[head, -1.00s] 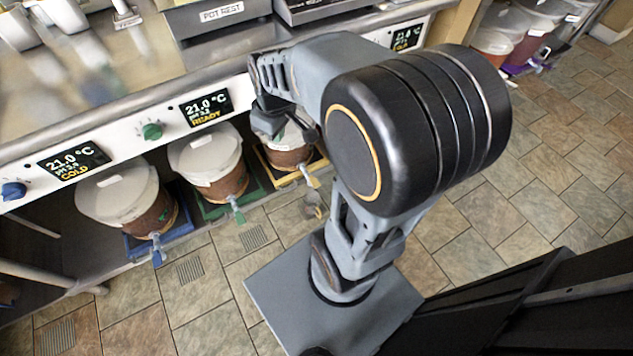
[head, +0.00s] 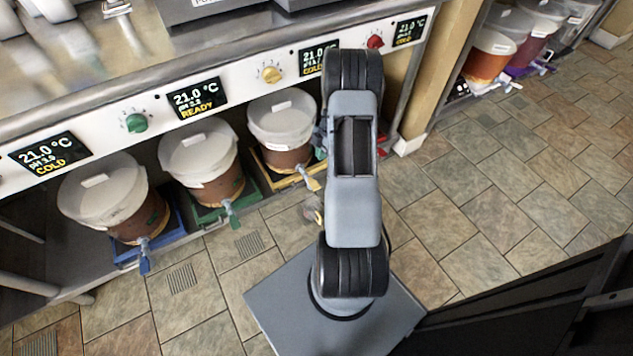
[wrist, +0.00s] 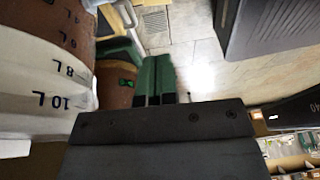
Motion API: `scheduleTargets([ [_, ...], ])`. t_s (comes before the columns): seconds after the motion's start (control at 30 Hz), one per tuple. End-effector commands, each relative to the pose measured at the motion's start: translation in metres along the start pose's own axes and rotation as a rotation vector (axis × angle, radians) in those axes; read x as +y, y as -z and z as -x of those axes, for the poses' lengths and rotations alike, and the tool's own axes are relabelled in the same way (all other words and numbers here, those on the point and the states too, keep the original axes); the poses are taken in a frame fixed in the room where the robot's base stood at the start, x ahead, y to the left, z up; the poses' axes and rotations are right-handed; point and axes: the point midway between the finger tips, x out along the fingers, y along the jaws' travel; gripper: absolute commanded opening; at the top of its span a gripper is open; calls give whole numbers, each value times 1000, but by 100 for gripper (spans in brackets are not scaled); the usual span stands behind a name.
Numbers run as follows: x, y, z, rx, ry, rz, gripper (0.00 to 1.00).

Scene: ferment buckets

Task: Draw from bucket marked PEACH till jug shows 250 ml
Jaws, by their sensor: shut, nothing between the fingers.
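Three white-lidded buckets with brown contents stand under the counter in the head view: one on a blue tray (head: 105,195), one on a green tray (head: 200,155), one on a yellow tray (head: 283,118). Each has a tap at its front: blue (head: 145,258), green (head: 231,215), yellow (head: 308,178). I can read no PEACH mark. My gripper (wrist: 155,78) is shut and empty in the wrist view, with a bucket marked 10 L and 8 L (wrist: 50,75) close to its left; the arm hides it in the head view. I cannot make out the jug.
Control panels above the buckets carry a green knob (head: 136,122), a yellow knob (head: 271,74) and a red knob (head: 375,41). The middle display (head: 197,98) reads 21.0 °C READY; the left display (head: 50,153) reads COLD. More buckets (head: 490,55) stand at the back right. The tiled floor at right is clear.

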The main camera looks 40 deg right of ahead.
Motion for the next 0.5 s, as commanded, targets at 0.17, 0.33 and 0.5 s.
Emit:
scheduleTargets([
  [0.17,0,0,0,0,0,-1,0],
  [0.33,0,0,-6,0,2,-1,0],
  [0.5,-1,0,-31,1,5,0,0],
])
